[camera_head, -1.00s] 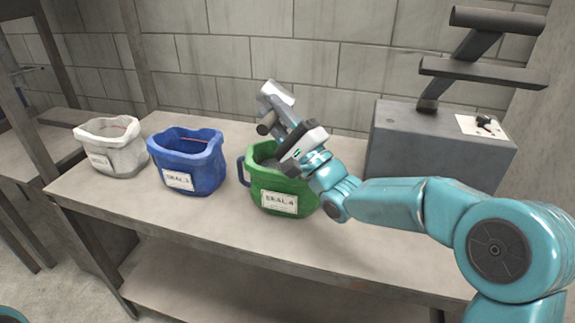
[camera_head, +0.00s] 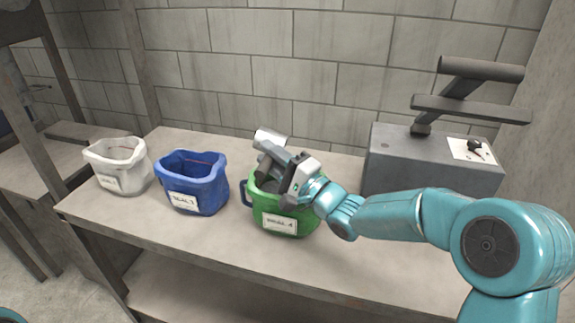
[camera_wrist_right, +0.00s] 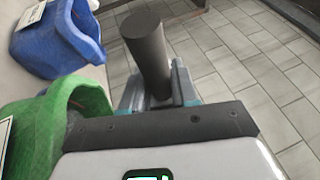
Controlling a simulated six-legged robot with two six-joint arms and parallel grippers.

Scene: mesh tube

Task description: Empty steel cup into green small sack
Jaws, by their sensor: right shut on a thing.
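The green small sack (camera_head: 282,222) stands open on the bench with a white label on its front. It also shows in the wrist view (camera_wrist_right: 50,135) at the lower left. The steel cup (camera_head: 268,137) is tilted above the sack's back-left rim. My right gripper (camera_head: 277,163) is over the sack's mouth, shut on the cup's dark handle. In the wrist view a dark grey cylinder (camera_wrist_right: 148,50), seemingly that handle, stands between the fingers. The cup's inside and most of the sack's inside are hidden. My left gripper is out of view.
A blue sack (camera_head: 193,190) and a white sack (camera_head: 118,170) stand to the left on the bench (camera_head: 200,240). A grey box (camera_head: 430,165) with a dark stand stands at the right. A block wall is behind. The bench front is clear.

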